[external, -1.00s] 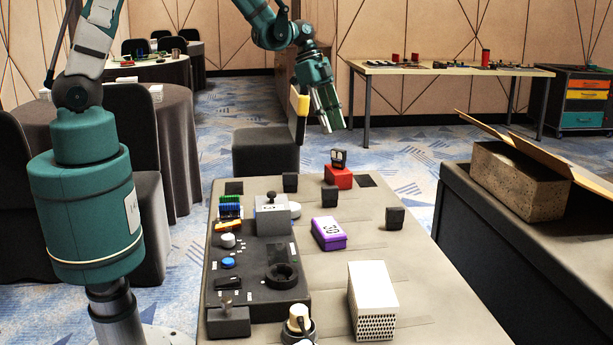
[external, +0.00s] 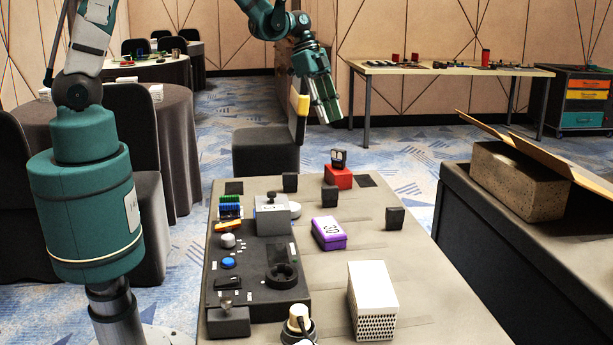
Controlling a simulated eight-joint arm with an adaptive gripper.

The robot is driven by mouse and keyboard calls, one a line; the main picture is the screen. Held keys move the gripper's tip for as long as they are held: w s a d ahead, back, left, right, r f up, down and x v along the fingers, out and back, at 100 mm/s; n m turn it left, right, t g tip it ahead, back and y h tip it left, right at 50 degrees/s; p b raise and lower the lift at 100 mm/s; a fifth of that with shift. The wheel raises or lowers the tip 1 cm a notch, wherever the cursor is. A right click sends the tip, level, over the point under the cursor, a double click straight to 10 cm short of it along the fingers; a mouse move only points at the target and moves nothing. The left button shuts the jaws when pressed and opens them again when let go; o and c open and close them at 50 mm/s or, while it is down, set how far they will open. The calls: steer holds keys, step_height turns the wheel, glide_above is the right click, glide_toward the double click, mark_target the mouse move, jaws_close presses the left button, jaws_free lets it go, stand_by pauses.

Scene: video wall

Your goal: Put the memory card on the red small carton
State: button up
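The red small carton (external: 338,176) stands near the far end of the long grey table. A small dark upright item with pale patches (external: 338,158) rests on top of the carton; it may be the memory card, but it is too small to tell. My gripper (external: 327,112) hangs pointing down in the air, above and slightly left of the carton in the picture. Its silver fingers show close together, and I cannot tell whether they are apart. I see nothing clearly held between them.
A purple box (external: 328,233), a white perforated box (external: 372,300) and small black blocks (external: 395,218) stand on the table (external: 420,275). A dark control panel (external: 250,275) lies along its left side. An open cardboard box (external: 515,180) is at the right.

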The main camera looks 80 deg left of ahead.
steer(key=s+d+r+n+t+y, duration=0.1)
steer(key=s+d+r+n, duration=0.2)
steer(key=s+d+r, duration=0.5)
steer(key=s+d+r+n+t+y, duration=0.1)
steer(key=s+d+r+n+y, duration=0.2)
steer(key=s+r, duration=0.8)
steer(key=s+d+n+t, duration=0.2)
steer(key=s+d+n, duration=0.1)
steer(key=s, duration=0.8)
steer(key=shift+d+h, duration=0.15)
steer(key=shift+h, duration=0.15)
